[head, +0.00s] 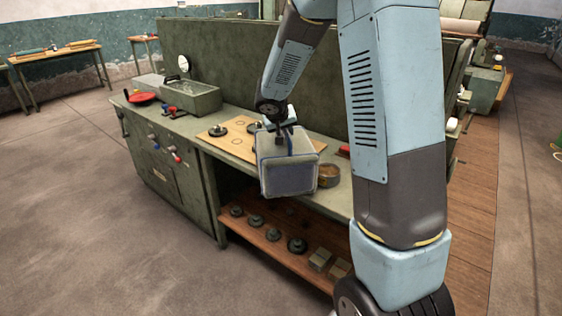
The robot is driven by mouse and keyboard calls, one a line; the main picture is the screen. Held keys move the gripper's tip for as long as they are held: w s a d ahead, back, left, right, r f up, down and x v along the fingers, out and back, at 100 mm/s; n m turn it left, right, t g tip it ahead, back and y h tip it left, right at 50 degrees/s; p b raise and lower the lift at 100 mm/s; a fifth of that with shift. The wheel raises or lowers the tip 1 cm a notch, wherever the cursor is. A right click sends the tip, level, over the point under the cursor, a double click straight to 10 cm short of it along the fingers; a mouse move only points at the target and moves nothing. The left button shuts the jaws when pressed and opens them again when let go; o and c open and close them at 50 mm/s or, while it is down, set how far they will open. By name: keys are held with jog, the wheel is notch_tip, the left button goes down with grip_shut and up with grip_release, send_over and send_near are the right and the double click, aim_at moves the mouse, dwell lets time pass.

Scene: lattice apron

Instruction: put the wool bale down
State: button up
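The wool bale (288,168), a boxy grey-blue block with paler edges, hangs in front of the bench. My gripper (283,126) is at its top and appears shut on it. The fingertips are largely hidden by the bale and the wrist. In the picture the bale overlaps the front edge of the bench top (232,146). I cannot tell how far it is above or before that edge.
A wooden board (218,138) with dark round parts lies behind the bale. A round tin (328,175) stands right of it. The lower shelf (262,240) holds several knobs and blocks. Open floor lies at left.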

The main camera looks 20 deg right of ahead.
grip_shut()
jog(key=shift+r, duration=0.1)
dwell(0.9)
